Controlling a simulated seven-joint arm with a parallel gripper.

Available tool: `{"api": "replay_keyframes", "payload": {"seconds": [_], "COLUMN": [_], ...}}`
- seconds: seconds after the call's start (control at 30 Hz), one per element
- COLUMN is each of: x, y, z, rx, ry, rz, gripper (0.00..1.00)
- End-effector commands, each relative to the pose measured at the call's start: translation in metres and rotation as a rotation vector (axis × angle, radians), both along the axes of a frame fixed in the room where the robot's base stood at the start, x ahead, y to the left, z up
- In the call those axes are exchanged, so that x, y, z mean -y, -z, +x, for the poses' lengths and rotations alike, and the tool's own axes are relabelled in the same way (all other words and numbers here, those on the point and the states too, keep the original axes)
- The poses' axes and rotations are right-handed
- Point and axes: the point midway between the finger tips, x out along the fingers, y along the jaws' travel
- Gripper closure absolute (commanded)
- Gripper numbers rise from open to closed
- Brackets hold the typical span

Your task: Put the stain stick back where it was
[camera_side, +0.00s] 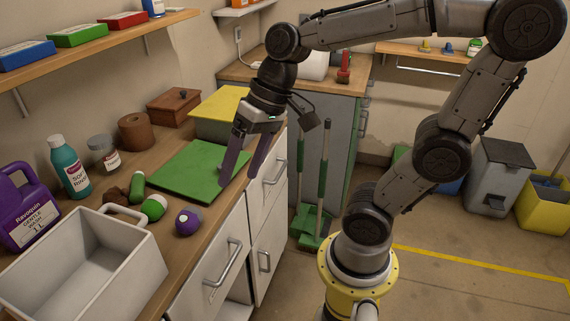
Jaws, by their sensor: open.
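My gripper (241,175) is open and points down over the front right part of a flat green mat (180,170) on the wooden counter. Nothing shows between its two dark purple fingers. I cannot tell for certain which thing is the stain stick. A small green stick-like piece (138,187) lies near the basin, left of the mat. A green and white rounded piece (154,207) lies beside it, and a purple ball-like piece (188,221) sits closer to the counter's front edge.
A white basin (143,256) stands at the front left. Behind it are a purple jug (27,208), a teal bottle (69,167) and a jar (103,155). A brown roll (135,132), a wooden box (173,107) and a yellow-lidded box (220,103) line the back.

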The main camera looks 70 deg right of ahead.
Motion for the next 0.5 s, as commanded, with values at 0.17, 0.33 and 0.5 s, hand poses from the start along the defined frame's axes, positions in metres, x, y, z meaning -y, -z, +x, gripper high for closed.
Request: {"api": "replay_keyframes", "payload": {"seconds": [0.17,0.33,0.5], "x": [0.024,0.039,0.042], "y": [0.005,0.008,0.009], "z": [-0.047,-0.063,-0.066], "rx": [0.154,0.223,0.233], "ry": [-0.186,-0.269,-0.286], "rz": [-0.26,-0.388,-0.413], "gripper": [0.23,0.23,0.23]}}
